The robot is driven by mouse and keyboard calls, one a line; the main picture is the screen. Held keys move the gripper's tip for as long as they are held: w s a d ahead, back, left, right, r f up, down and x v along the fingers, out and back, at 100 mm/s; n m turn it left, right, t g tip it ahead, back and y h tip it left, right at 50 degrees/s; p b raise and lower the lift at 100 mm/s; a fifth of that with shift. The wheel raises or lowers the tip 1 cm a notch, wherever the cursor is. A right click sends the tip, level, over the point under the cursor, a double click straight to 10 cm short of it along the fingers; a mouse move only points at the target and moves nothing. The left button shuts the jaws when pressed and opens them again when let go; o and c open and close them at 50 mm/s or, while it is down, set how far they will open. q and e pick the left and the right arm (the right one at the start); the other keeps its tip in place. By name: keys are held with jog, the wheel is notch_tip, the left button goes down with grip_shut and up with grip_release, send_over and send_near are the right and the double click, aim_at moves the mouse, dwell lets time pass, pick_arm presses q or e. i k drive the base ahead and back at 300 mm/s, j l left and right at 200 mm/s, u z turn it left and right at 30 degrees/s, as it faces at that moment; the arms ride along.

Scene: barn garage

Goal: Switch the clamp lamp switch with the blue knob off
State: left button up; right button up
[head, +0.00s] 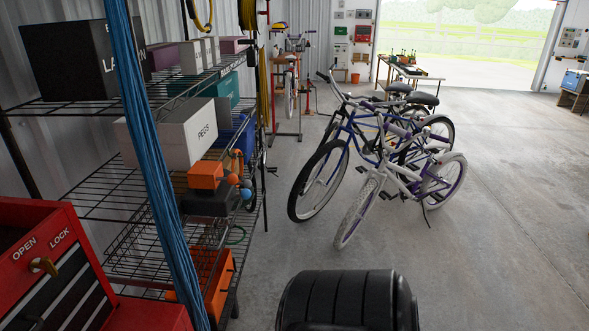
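I cannot make out a clamp lamp for certain. On the wire shelf at the left, a small orange box (205,175) has a round orange knob (232,180) at its right end. Below it, a dark box (209,203) has a round pale blue knob (246,193) near its right end. I cannot tell whether these are lamp switches, or whether any is on or off. A blue cable bundle (150,160) hangs in front of the shelf and hides part of it. Neither of my grippers is in view.
A red cabinet (95,240) marked OPEN and LOCK stands at the lower left. A black ribbed object (347,300) fills the bottom middle. Bicycles (420,180) stand right of the shelf. The concrete floor at the right (510,210) is clear.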

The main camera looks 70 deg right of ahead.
aim_at(245, 194)
jog(key=l+z, duration=0.1)
jog(key=z, duration=0.3)
jog(key=k+l+z, duration=0.1)
jog(key=z, duration=0.25)
jog(key=l+z, duration=0.1)
jog(key=z, duration=0.3)
jog(key=l+z, duration=0.1)
jog(key=z, duration=0.3)
jog(key=j+z, duration=0.3)
jog(key=k+j+z, duration=0.1)
jog(key=j+z, duration=0.15)
jog(key=i+l, duration=0.3)
jog(key=l, duration=0.2)
jog(key=u, duration=0.05)
